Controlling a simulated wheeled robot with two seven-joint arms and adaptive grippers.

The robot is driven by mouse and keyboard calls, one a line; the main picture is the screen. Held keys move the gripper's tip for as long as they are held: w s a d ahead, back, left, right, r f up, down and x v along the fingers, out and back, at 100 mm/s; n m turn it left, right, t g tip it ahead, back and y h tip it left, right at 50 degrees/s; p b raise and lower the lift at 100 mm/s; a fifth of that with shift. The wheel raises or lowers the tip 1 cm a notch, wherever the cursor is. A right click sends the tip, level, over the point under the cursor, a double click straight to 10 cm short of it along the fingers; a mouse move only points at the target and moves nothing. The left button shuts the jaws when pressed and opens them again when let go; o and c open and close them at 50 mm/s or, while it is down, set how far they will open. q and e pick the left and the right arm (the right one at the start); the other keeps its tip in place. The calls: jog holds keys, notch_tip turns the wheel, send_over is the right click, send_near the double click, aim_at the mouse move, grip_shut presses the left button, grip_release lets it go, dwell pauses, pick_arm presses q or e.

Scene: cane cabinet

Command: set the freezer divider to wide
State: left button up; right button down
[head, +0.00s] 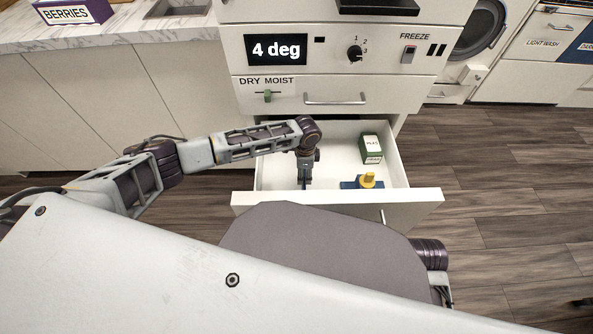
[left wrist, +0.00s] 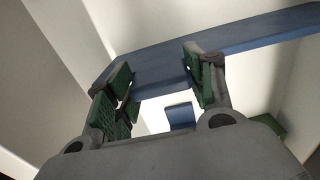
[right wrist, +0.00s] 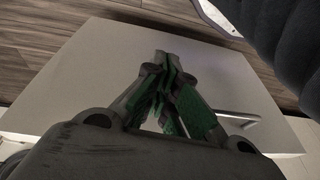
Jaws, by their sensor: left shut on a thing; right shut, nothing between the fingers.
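The freezer drawer (head: 338,200) is pulled open in the head view. My left gripper (head: 304,183) reaches down into its left part. In the left wrist view, my left gripper's green-padded fingers are shut on the long blue divider (left wrist: 255,36), which runs across the white drawer interior. In the head view the divider is mostly hidden by the gripper. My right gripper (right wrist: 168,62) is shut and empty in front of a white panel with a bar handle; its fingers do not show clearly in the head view.
A green and white peas box (head: 371,149) stands at the drawer's back right. A blue item with a yellow top (head: 368,180) is near the drawer's front right. Above are a closed DRY/MOIST drawer (head: 390,97), a 4 deg display (head: 276,49) and a dial (head: 354,53).

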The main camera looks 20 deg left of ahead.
pick_arm(q)
jog(key=w+d, duration=0.3)
jog(key=d, duration=0.8)
jog(key=shift+d, duration=0.25)
jog(key=shift+w+d, duration=0.1)
jog(key=o, duration=1.5)
jog(key=shift+d, duration=0.1)
jog(key=shift+c, duration=0.2)
jog(key=shift+r, duration=0.1)
notch_tip(320, 180, up, 12)
